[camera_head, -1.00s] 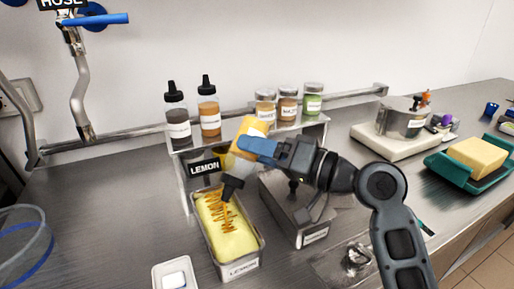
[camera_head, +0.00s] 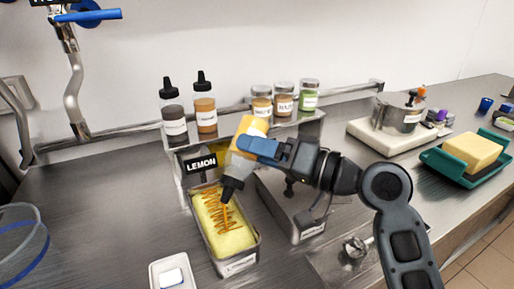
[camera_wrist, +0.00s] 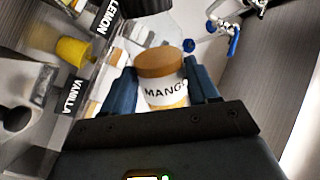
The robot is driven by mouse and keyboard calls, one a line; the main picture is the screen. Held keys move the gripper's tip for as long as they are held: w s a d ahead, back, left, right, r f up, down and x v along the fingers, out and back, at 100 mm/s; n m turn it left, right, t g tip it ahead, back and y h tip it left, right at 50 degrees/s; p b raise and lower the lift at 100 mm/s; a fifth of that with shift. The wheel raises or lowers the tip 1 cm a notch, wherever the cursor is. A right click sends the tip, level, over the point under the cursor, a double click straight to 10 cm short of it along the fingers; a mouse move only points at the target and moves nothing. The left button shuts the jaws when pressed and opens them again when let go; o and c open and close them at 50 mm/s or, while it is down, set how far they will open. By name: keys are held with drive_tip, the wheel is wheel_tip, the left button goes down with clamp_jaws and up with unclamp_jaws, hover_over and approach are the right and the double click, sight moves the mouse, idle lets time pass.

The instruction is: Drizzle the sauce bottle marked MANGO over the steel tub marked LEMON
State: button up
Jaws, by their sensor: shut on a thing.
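The MANGO sauce bottle (camera_wrist: 165,88) is held in my gripper (camera_wrist: 165,90), its label readable in the wrist view. In the head view the bottle (camera_head: 247,130) is tipped with its dark nozzle pointing down, and my gripper (camera_head: 262,148) is shut around it. The steel tub marked LEMON (camera_head: 240,265) stands below, filled with pale yellow ice cream. An orange-brown zigzag of sauce (camera_head: 218,212) lies on the ice cream. The nozzle tip is just above the tub's contents, and a thin line of sauce appears below it.
A second steel tub (camera_head: 310,231) stands right of the LEMON tub. Two sauce bottles (camera_head: 205,112) and several small jars (camera_head: 285,98) stand on the shelf behind. A white dish (camera_head: 172,271) lies front left.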

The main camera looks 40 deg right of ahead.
drive_tip(key=shift+s+a, duration=0.2)
drive_tip(key=shift+s, duration=0.5)
drive_tip(key=shift+s+a, duration=0.15)
drive_tip(key=shift+s, duration=0.55)
drive_tip(key=shift+r+m+p, duration=0.15)
drive_tip(key=shift+m+p, duration=0.3)
drive_tip(key=shift+m, duration=0.05)
drive_tip(key=shift+m+p, duration=0.6)
drive_tip(key=shift+m+p, duration=0.85)
drive_tip(key=shift+m, duration=0.15)
drive_tip(key=shift+r+m+p, duration=0.25)
drive_tip(key=shift+m+p, duration=0.15)
drive_tip(key=shift+p, duration=0.4)
